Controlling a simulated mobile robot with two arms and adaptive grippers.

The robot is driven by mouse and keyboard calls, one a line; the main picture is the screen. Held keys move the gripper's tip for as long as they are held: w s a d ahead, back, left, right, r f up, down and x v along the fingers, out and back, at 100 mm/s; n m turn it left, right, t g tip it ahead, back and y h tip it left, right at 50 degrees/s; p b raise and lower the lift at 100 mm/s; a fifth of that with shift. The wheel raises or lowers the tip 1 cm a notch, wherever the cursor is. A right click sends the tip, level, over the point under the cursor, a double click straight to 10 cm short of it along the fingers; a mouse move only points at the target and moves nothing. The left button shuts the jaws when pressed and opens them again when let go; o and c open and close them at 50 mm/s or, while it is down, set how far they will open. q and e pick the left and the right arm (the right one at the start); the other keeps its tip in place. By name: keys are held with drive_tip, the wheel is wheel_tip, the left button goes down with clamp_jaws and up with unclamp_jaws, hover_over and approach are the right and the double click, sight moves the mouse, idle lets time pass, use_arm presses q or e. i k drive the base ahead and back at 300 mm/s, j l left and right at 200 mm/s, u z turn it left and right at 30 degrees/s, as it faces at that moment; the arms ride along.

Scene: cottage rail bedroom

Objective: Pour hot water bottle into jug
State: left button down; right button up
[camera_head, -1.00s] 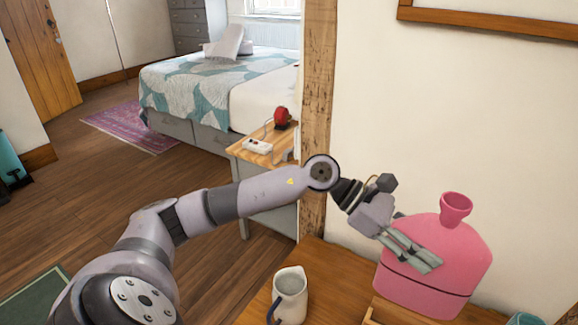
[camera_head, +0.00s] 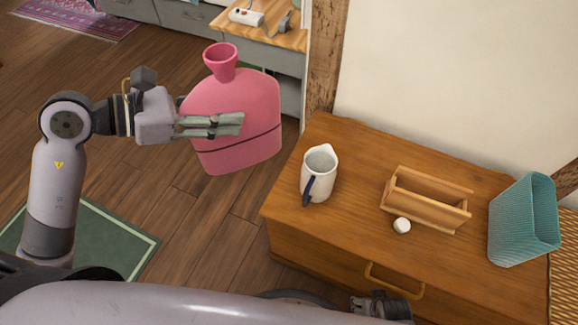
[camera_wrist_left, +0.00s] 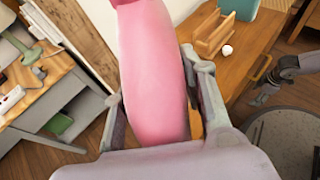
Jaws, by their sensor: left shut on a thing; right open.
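The pink hot water bottle (camera_head: 235,105) is upright in the head view, its open neck at the top. My left gripper (camera_head: 236,124) is shut on its body and holds it in the air, left of the wooden dresser. It fills the middle of the left wrist view (camera_wrist_left: 150,75), between the fingers. The white jug (camera_head: 320,172) with a dark blue handle stands upright on the dresser's left part, to the right of the bottle and apart from it. My right gripper (camera_head: 385,308) is low at the dresser's front, open and empty; it also shows in the left wrist view (camera_wrist_left: 268,92).
The dresser (camera_head: 345,232) also carries a wooden caddy (camera_head: 428,208), a small white round object (camera_head: 402,225) and a teal ribbed bin (camera_head: 522,222). A side table (camera_head: 275,36) with a white power strip stands behind. The wall is behind the dresser. Open floor lies left.

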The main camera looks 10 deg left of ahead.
sight(319, 169)
drive_tip(key=z, duration=0.25)
drive_tip(key=j+z, duration=0.4)
drive_tip(key=k+j+z, duration=0.1)
drive_tip(key=j+z, duration=0.35)
drive_tip(key=k+j+z, duration=0.15)
drive_tip(key=j+z, duration=0.25)
drive_tip(key=k+j, duration=0.2)
drive_tip(key=j, duration=0.2)
drive_tip(key=k+j+z, duration=0.1)
drive_tip(key=j, duration=0.3)
drive_tip(key=k+j, duration=0.25)
drive_tip(key=i+l, duration=0.2)
drive_tip(key=l, duration=0.15)
drive_tip(key=i+l, duration=0.2)
drive_tip(key=l, duration=0.15)
drive_tip(key=i+l, duration=0.25)
drive_tip(key=l+z, duration=0.05)
drive_tip(key=l, duration=0.05)
